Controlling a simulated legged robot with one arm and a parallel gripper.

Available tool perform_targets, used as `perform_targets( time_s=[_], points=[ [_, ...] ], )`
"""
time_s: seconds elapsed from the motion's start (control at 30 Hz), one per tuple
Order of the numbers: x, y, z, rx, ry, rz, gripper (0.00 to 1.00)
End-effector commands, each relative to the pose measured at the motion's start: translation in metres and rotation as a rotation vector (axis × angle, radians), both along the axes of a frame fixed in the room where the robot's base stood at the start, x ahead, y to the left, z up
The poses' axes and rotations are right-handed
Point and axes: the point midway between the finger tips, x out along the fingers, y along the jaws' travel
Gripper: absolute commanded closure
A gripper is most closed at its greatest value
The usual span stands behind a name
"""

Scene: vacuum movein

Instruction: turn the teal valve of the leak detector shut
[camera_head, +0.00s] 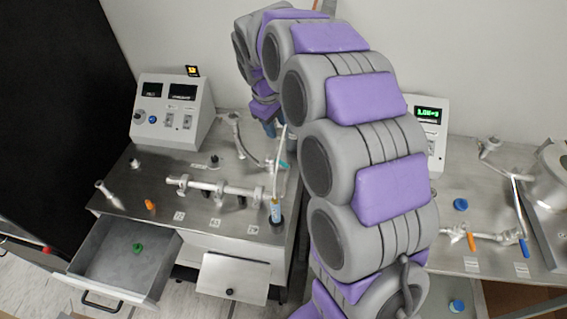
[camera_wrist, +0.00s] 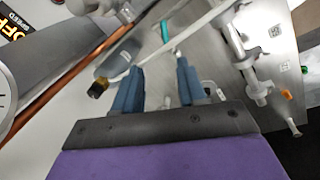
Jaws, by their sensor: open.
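The teal valve handle (camera_wrist: 164,32) shows in the wrist view, just beyond my fingertips and apart from them. In the head view a small teal piece (camera_head: 283,163) shows at the back right of the left bench, partly hidden by my arm. My gripper (camera_wrist: 158,63) is open, its two blue fingers spread with no object held between them. In the head view only a bit of the blue fingers (camera_head: 269,129) shows above the bench's back edge. A pale tube (camera_wrist: 185,35) runs across the wrist view close to the fingers and the teal handle.
A metal manifold (camera_head: 215,190) stands on the left bench, with an orange handle (camera_head: 150,205) at its left. A grey console (camera_head: 172,112) stands behind it. An open drawer (camera_head: 105,262) holds a green piece (camera_head: 138,247). A second bench (camera_head: 480,205) stands right of my arm.

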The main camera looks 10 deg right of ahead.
Motion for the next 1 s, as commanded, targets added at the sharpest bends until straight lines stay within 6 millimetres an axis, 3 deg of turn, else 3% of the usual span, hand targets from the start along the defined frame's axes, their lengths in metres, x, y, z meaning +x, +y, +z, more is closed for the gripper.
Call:
perform_targets(
  time_s=[0.17,0.5,0.8,1.0],
  points=[
    [0.001,-0.001,-0.016,-0.004,0.005,0.009,0.59],
    [0.008,-0.032,-0.080,0.018,0.004,0.006,0.59],
    [0.015,-0.023,-0.137,0.002,0.004,0.007,0.59],
    [0.019,-0.027,-0.160,0.004,-0.002,0.006,0.59]
  ],
)
